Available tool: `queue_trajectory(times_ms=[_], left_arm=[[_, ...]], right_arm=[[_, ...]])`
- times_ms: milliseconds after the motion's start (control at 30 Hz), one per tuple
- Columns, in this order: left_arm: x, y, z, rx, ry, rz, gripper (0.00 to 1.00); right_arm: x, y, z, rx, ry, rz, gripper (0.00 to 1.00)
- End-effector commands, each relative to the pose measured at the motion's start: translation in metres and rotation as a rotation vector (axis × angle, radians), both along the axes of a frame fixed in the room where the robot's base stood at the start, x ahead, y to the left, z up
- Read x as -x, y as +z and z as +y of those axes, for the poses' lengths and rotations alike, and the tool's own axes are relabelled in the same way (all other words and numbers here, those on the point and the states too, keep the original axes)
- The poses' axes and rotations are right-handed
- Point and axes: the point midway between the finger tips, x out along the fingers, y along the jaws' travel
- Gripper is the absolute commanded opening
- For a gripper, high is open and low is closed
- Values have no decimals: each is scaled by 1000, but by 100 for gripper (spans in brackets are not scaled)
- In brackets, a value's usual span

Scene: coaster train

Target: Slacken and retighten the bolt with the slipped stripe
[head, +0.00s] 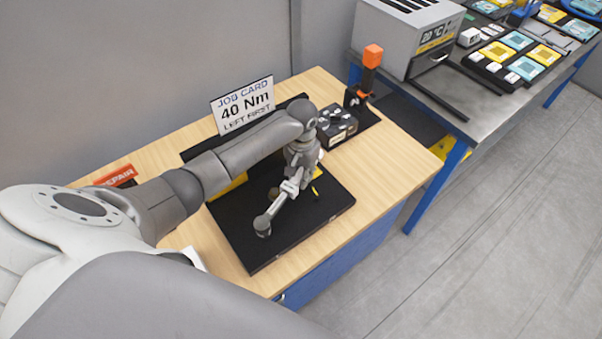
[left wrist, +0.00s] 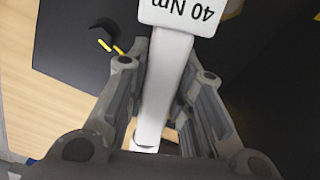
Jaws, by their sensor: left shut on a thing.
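My left gripper (head: 292,184) is shut on a wrench-like tool (head: 277,209), a light grey bar with a round grey head at its near end, low over the black plate (head: 250,258). In the left wrist view the tool's white handle (left wrist: 165,85), with a "40 Nm" label upside down, lies between the fingers of my left gripper (left wrist: 150,65). A round black bolt head (left wrist: 103,32) with yellow stripe marks beside it shows on the plate there. The two marks do not look in line. Other bolts are hidden by my arm. My right gripper is out of view.
A job card (head: 243,104) reading "40 Nm, left first" stands behind the plate. A black box (head: 338,124) and an orange-handled tool (head: 372,57) stand at the table's back right. A red "repair" sign (head: 114,177) is at left. The wooden table's right front (head: 385,215) is clear.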

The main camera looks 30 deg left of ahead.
Motion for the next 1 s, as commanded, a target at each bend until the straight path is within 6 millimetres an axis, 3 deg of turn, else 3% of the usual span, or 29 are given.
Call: queue_trajectory(times_ms=[1000], left_arm=[[-1, -5, 3, 0, 18, -1, 0]], right_arm=[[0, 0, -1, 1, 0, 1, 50]])
